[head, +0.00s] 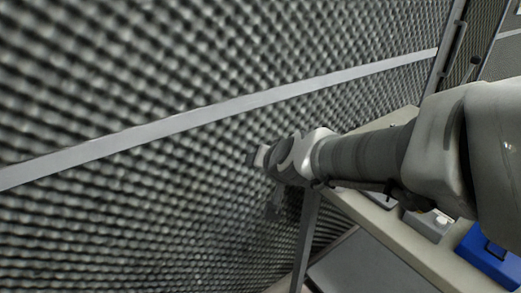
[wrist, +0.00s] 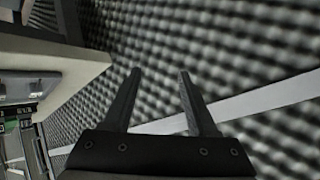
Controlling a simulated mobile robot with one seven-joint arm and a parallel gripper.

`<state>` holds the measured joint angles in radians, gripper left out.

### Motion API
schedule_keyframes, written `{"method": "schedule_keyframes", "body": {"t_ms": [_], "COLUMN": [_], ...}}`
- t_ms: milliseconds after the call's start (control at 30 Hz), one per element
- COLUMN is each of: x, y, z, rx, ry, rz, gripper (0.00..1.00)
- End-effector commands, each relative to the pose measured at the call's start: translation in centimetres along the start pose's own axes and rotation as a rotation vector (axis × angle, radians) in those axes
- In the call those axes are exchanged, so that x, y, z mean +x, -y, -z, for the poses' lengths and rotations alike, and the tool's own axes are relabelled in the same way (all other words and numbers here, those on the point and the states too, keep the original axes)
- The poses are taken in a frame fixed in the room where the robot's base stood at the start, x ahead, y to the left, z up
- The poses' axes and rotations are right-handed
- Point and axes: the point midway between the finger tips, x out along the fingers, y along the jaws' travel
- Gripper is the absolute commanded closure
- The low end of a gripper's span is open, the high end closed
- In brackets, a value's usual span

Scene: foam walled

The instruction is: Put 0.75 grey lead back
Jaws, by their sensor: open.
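My gripper (wrist: 160,78) is open in the wrist view, its two dark fingers apart with nothing between them. I cannot make out a grey lead marked 0.75 in either view. Part of the tabletop is hidden behind my arm.
The foam wall (head: 130,75) with a pale strip (head: 220,108) fills the left and middle. On the table are a grey box (head: 428,222) and a blue box (head: 490,252) at the lower right. The wrist view shows a table edge (wrist: 75,50) at the left.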

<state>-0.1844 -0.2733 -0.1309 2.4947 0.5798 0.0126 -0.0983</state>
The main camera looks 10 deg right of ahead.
Motion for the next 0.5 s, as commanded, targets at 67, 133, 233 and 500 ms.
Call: {"method": "schedule_keyframes", "body": {"t_ms": [67,133,233,500], "x": [-2.8,-5.2,-8.5,-14.6], "y": [0.8,0.8,-0.2,-4.4], "z": [-1.0,-2.3,-4.1,-7.1], "rx": [-0.080,-0.160,-0.268,-0.433], "ry": [0.067,0.134,0.220,0.365], "rz": [0.040,0.048,0.020,-0.137], "gripper": [0.41,0.41,0.41,0.41]}}
